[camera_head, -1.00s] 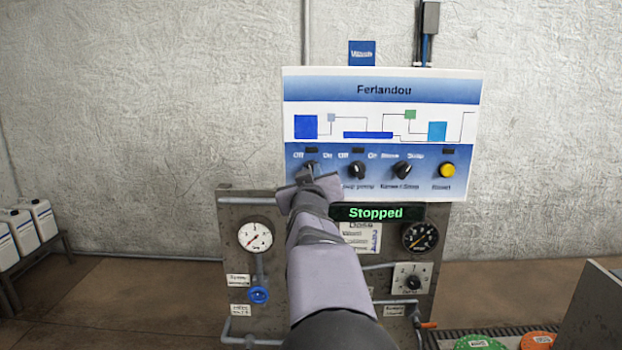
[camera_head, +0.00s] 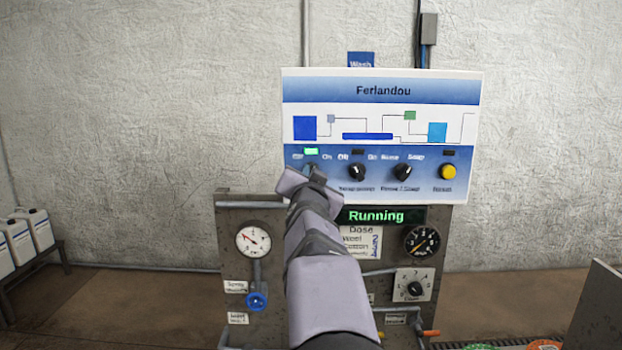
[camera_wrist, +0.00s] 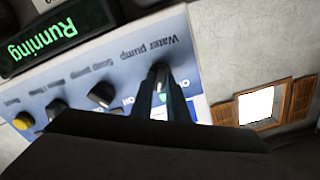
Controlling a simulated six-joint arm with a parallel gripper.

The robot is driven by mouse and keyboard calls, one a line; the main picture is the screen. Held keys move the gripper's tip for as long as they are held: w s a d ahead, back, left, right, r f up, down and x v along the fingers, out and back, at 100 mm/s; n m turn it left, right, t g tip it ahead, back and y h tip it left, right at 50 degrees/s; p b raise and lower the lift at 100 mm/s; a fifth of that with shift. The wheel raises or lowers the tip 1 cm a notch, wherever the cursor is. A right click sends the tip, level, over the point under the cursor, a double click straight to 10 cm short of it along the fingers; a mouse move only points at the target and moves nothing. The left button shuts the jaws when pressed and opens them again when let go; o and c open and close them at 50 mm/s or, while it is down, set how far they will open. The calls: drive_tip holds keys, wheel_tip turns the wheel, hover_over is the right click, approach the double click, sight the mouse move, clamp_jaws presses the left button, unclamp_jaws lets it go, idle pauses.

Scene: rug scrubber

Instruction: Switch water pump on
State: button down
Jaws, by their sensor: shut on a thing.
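The white and blue control panel (camera_head: 382,90) hangs on the wall, with a row of knobs along its lower part. A small lamp (camera_head: 311,151) above the knob glows green. The display (camera_head: 376,216) below the panel reads "Running" in green.
The soap pump knob (camera_head: 357,171), another black knob (camera_head: 402,171) and a yellow button (camera_head: 448,171) sit to the right. Below are a white gauge (camera_head: 253,241), a black gauge (camera_head: 422,240) and a blue valve (camera_head: 256,301). White jugs (camera_head: 20,240) stand at the far left.

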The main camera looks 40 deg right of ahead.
drive_tip(key=shift+f+m, duration=0.1)
drive_tip(key=shift+m, duration=0.2)
drive_tip(key=c, duration=1.7)
unclamp_jaws()
drive_tip(key=shift+v, duration=3.7)
